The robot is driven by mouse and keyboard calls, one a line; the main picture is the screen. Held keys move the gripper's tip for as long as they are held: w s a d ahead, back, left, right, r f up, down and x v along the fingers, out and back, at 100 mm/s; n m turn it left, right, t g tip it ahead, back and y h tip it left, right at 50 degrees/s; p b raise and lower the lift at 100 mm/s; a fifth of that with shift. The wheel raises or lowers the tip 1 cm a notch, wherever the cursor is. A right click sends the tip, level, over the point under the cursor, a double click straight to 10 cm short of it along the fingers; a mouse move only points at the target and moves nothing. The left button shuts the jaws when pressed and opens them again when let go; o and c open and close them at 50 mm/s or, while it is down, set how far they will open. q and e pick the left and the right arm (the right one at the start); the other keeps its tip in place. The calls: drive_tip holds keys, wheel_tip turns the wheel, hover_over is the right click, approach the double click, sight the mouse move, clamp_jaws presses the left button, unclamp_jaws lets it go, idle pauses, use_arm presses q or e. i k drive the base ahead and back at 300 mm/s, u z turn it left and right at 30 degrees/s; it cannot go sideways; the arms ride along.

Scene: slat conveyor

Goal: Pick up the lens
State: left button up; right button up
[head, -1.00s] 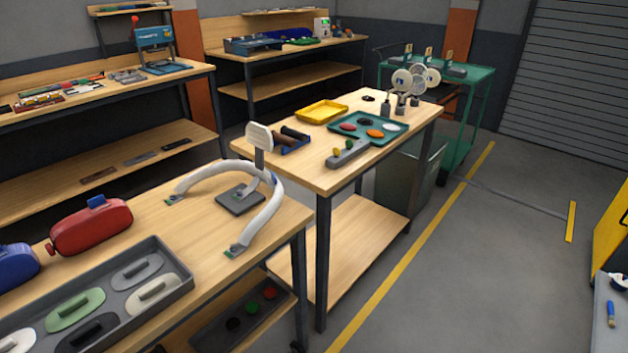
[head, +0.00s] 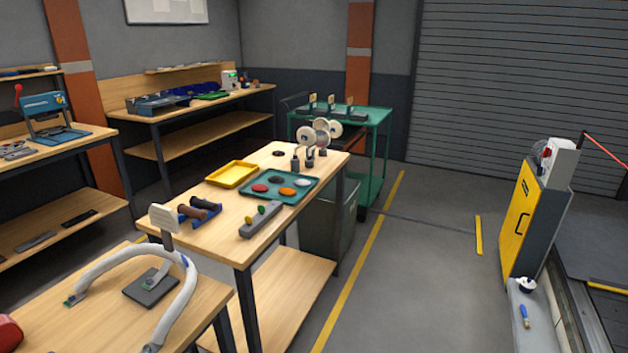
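A teal tray (head: 270,198) on the middle workbench holds flat oval pieces that look like lenses: a red one (head: 260,188), a dark one (head: 276,180), an orange one (head: 287,191) and a whitish one (head: 302,182). Round white discs on stands (head: 305,134) are at the bench's far end. I cannot tell which of these is the task's lens. Neither of my grippers is in the head view.
A yellow tray (head: 232,175), a grey block with coloured knobs (head: 259,220) and a blue holder with dark handles (head: 199,210) share the bench. A white curved frame (head: 182,290) is nearer. A yellow cabinet (head: 520,222) stands right. The floor (head: 430,270) between is clear.

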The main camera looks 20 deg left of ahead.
sight(301, 183)
drive_tip(key=i, duration=2.8)
drive_tip(key=u, duration=2.55)
